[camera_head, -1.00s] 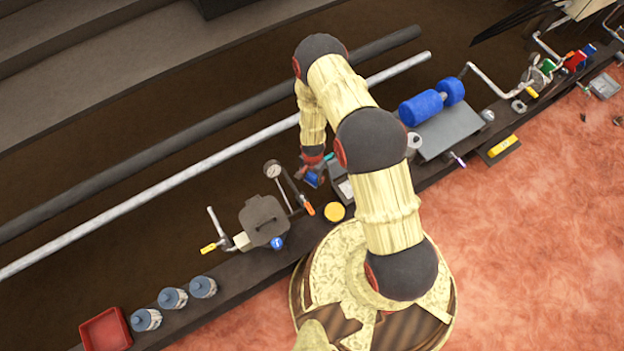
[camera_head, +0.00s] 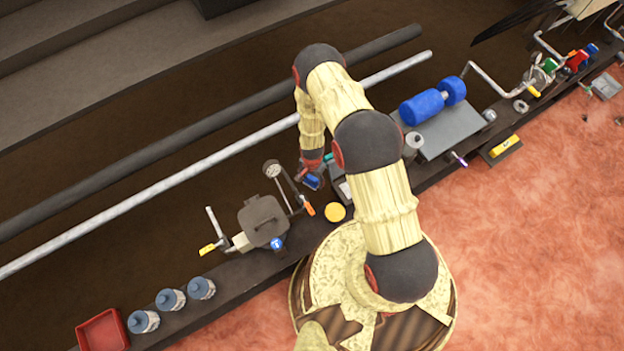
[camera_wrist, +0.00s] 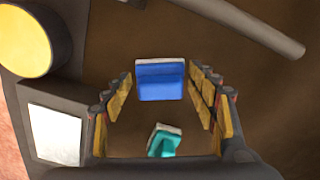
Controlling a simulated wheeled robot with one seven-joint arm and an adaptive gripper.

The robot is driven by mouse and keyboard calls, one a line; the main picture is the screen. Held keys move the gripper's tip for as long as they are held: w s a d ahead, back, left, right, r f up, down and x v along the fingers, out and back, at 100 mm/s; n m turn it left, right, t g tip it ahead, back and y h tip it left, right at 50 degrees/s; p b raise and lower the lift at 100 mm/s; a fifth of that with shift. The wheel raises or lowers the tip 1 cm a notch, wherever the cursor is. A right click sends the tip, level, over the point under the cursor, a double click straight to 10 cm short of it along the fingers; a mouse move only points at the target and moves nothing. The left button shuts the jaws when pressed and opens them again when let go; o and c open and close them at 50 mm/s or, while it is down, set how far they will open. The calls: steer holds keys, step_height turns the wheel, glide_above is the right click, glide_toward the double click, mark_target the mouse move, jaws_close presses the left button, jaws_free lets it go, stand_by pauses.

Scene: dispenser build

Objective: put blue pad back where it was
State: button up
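The blue pad (camera_wrist: 160,80) shows in the wrist view as a small blue block with a pale far edge. It lies between the far ends of my gripper's fingers (camera_wrist: 162,88), with a narrow gap seen on each side. My gripper is open. In the head view my gripper (camera_head: 308,174) points down at the rack, and the blue pad (camera_head: 313,183) shows just beside its fingers. A teal piece (camera_wrist: 163,140) with a pale edge lies nearer the palm side in the wrist view. What lies under the blue pad cannot be told.
A yellow round cap (camera_head: 335,212) and a pressure gauge (camera_head: 272,169) on a stem stand close to my gripper. A grey lidded box (camera_head: 263,220) is to the left. A grey plate (camera_head: 440,130) with a blue roller (camera_head: 422,107) is to the right. A long pale pipe (camera_head: 200,172) runs behind.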

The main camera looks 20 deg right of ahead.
steer(key=shift+o, duration=0.5)
steer(key=shift+r, duration=0.15)
steer(key=w+r+n+t+p, duration=0.1)
steer(key=w+r+p, duration=0.2)
steer(key=r, duration=1.4)
steer(key=w+r+n+p, duration=0.2)
steer(key=w+r+p, duration=0.15)
steer(key=r, duration=1.25)
step_height(320, 180, up, 19)
steer(key=n+t, duration=0.2)
glide_above(312, 178)
steer(key=w+a, duration=0.1)
steer(key=w, duration=0.4)
steer(key=s+r+n+t, duration=0.1)
steer(key=s+r+n, duration=0.1)
steer(key=s+r, duration=0.45)
steer(key=s+r+n, duration=0.1)
steer(key=s+r, duration=0.3)
steer(key=r, duration=0.6)
steer(key=s+r+n, duration=0.1)
steer(key=s+r, duration=0.2)
steer(key=s, duration=0.4)
steer(key=s+d+r+n+t, duration=0.1)
steer(key=s+r+n, duration=0.1)
steer(key=s+r, duration=0.2)
steer(key=s, duration=0.3)
steer(key=shift+r+t, duration=0.3)
